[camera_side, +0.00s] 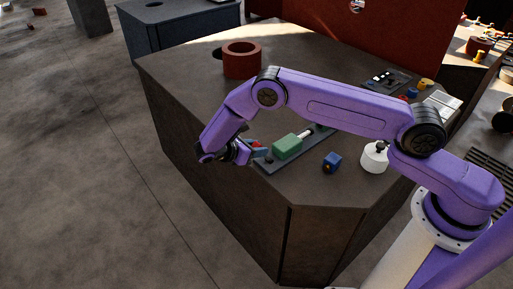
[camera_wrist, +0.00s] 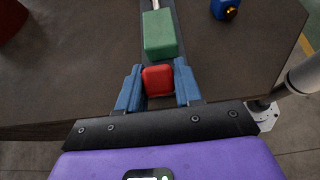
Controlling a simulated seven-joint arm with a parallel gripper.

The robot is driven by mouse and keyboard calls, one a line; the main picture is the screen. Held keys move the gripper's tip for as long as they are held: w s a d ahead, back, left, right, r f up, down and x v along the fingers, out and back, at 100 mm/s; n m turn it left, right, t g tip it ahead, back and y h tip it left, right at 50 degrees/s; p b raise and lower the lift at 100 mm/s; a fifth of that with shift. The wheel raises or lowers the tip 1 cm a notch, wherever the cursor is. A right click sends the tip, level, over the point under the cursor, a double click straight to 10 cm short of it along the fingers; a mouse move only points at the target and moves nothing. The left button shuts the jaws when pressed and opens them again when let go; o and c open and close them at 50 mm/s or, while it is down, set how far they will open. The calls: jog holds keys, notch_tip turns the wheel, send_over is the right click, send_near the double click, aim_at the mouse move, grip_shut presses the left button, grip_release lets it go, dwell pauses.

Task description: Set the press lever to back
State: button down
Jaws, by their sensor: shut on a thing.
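My gripper (camera_side: 247,152) reaches down at the near left edge of the bench. In the wrist view its blue fingers (camera_wrist: 159,88) stand either side of a red block (camera_wrist: 158,80) and are shut on it. The red block shows only partly in the side view (camera_side: 257,144). It sits at the near end of a dark rail (camera_side: 314,140), in line with a green block (camera_side: 287,147). A pale rod (camera_side: 305,133) runs from the green block's far side. I cannot tell which of these parts is the press lever.
A blue block (camera_side: 331,162) and a white pot with a dark top (camera_side: 374,158) stand right of the rail. A red ring-shaped part (camera_side: 241,62) stands farther back. A dark panel with small parts (camera_side: 388,79) lies at the back right. The bench edge is close to my gripper.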

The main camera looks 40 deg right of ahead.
jog(key=c, duration=0.8)
grip_release()
jog(key=shift+a, duration=0.1)
jog(key=shift+c, duration=0.2)
jog(key=v, duration=1.7)
jog(key=shift+a, duration=0.15)
jog(key=shift+r, duration=0.1)
